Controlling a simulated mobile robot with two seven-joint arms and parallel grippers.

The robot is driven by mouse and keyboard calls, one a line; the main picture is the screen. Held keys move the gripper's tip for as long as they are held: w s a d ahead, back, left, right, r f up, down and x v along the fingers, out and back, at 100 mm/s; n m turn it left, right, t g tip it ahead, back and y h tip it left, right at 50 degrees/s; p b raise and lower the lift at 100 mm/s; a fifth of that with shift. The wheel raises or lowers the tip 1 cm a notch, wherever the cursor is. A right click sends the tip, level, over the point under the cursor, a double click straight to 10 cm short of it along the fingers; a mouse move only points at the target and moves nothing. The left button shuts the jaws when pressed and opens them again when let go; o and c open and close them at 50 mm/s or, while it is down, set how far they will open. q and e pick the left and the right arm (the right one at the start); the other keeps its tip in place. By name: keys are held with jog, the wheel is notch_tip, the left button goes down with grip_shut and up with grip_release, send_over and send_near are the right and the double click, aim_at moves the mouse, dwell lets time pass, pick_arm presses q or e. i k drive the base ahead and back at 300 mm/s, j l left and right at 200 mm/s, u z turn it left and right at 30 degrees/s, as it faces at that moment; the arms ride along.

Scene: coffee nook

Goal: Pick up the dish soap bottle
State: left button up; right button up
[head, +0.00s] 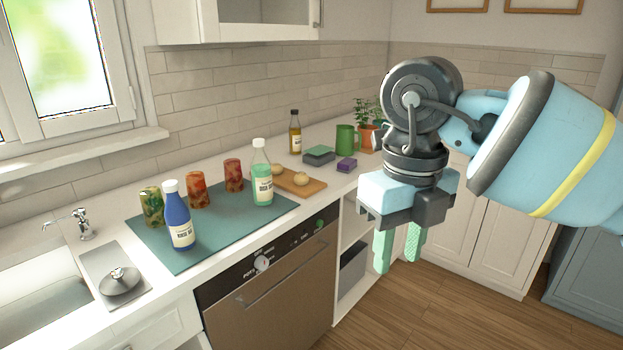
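Two white-capped bottles stand upright on the teal mat (190,258) on the counter. A green bottle (262,182) is at the mat's right end, and a blue bottle (177,217) is near its front left. Both have pale labels, too small to read surely, so I cannot tell for certain which is the dish soap. My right gripper (397,262) points down with its green fingers apart and nothing between them. It is in front of the counter, well to the right of both bottles. My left gripper is out of view.
Several patterned cans, one of them green (151,207), stand behind the blue bottle. A cutting board (312,188) with round buns lies right of the green bottle. An oil bottle (295,134) and green mug (346,140) stand farther back. The sink (40,290) is at left.

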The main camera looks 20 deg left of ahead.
aim_at(262, 175)
jog(key=z, duration=0.95)
jog(key=i+u, duration=0.1)
jog(key=i, duration=0.4)
jog(key=i+l+u, duration=0.1)
jog(key=i, duration=0.35)
jog(key=i+j+u, duration=0.1)
jog(key=i+u, duration=0.15)
jog(key=u, duration=0.15)
jog(key=i+u, duration=0.25)
jog(key=u, duration=0.15)
jog(key=i+l+u, duration=0.1)
jog(key=i+u, duration=0.15)
jog(key=u, duration=0.15)
jog(key=i+j+u, duration=0.1)
jog(key=i+u, duration=0.75)
jog(key=u, duration=0.85)
